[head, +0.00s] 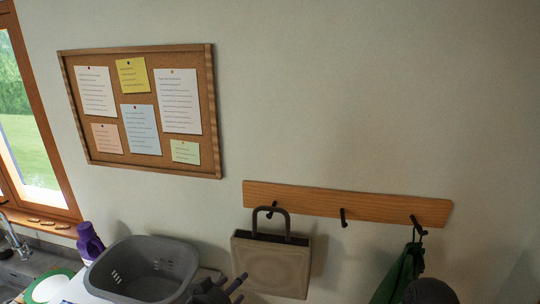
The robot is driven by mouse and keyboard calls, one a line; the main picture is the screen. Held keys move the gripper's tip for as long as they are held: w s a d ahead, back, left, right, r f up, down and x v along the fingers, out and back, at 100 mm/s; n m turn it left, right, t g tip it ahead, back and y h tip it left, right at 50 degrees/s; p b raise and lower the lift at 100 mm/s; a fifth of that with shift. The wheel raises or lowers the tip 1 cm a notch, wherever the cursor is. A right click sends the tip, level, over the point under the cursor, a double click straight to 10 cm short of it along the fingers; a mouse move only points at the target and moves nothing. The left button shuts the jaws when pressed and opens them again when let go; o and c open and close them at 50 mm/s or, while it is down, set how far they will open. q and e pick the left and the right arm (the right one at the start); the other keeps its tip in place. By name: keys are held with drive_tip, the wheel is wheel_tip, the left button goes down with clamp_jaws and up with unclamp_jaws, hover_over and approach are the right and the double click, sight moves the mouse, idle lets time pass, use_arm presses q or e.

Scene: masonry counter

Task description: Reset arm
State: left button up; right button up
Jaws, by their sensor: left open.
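My left gripper (240,287) shows at the bottom edge, between the grey basin and the beige bag. Its two dark fingers are apart and point right, with nothing seen between them. Most of its arm is below the picture. My right gripper is not in view. A dark rounded shape (430,291) shows at the bottom right, and I cannot tell what it is.
A grey basin (113,286) stands left of the gripper, beside a purple bottle (89,241). A beige bag (268,268) and a green cloth (400,274) hang from a wooden hook rail (375,206). A cork board (110,108) is above. The sink (25,270) is far left.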

use_arm(q)
wheel_tip(320, 180, down, 38)
drive_tip(key=s+a+n+g+y+b, duration=0.1)
drive_tip(key=a+n+g+y+b, duration=0.15)
drive_tip(key=g+b, duration=0.65)
drive_tip(key=s+f+n+g+b, duration=0.1)
drive_tip(key=s+f+b, duration=0.3)
drive_tip(key=f, duration=0.6)
drive_tip(key=s+f+n+g+h+b, duration=0.1)
drive_tip(key=s+f+b, duration=0.3)
drive_tip(key=f, duration=0.6)
drive_tip(key=s+d+f+n+h+b, duration=0.1)
drive_tip(key=s+f+b, duration=0.4)
drive_tip(key=f, duration=0.5)
drive_tip(key=s+n, duration=0.1)
drive_tip(key=s, duration=0.1)
drive_tip(key=shift+s+f+g, duration=0.2)
drive_tip(key=shift+s+g, duration=0.2)
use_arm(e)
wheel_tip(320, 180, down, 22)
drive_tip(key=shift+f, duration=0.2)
use_arm(q)
drive_tip(key=shift+n, duration=0.25)
drive_tip(key=shift+c, duration=1.1)
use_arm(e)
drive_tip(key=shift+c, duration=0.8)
use_arm(q)
drive_tip(key=shift+r, duration=0.15)
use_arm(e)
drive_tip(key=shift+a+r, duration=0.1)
